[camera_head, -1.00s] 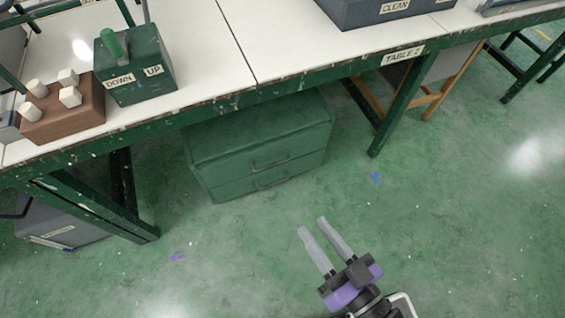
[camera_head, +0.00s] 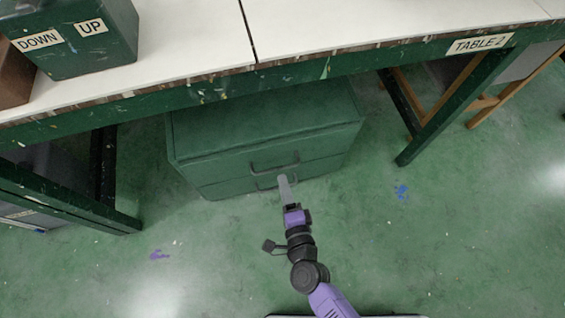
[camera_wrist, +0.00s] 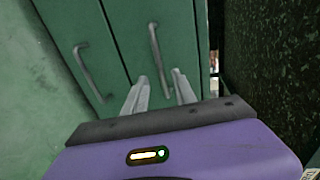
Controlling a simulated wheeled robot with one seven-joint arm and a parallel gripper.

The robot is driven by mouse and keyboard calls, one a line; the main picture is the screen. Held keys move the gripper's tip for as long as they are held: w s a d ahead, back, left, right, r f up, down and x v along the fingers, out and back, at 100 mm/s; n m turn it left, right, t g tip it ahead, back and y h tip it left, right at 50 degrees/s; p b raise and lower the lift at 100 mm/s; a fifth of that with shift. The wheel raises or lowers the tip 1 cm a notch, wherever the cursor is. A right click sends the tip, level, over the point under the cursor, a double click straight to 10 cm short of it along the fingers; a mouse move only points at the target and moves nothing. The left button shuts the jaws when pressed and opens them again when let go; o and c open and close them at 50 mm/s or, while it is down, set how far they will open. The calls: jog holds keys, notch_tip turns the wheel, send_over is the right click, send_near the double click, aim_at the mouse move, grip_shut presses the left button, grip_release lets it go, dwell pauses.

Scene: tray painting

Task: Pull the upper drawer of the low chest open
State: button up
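The low green chest (camera_head: 262,125) stands on the floor under the table, both drawers shut. The upper drawer (camera_head: 225,170) has a dark bar handle (camera_head: 275,165); the lower drawer handle is partly behind my gripper (camera_head: 284,181) in the head view. In the wrist view, turned sideways, the upper handle (camera_wrist: 155,48) is right of the lower handle (camera_wrist: 87,70). My gripper (camera_wrist: 160,78) is open there, its pale fingers on either side of the upper handle's near end. I cannot tell whether they touch it.
The table's green front edge (camera_head: 300,72) overhangs the chest. Table legs stand on the left (camera_head: 75,200) and right (camera_head: 450,105). A green DOWN/UP box (camera_head: 75,40) sits on the tabletop. The floor in front of the chest is clear.

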aim_at(278, 168)
jog(key=b+x, duration=0.2)
jog(key=x, duration=0.5)
jog(key=shift+a, duration=0.1)
grip_shut()
dwell(1.3)
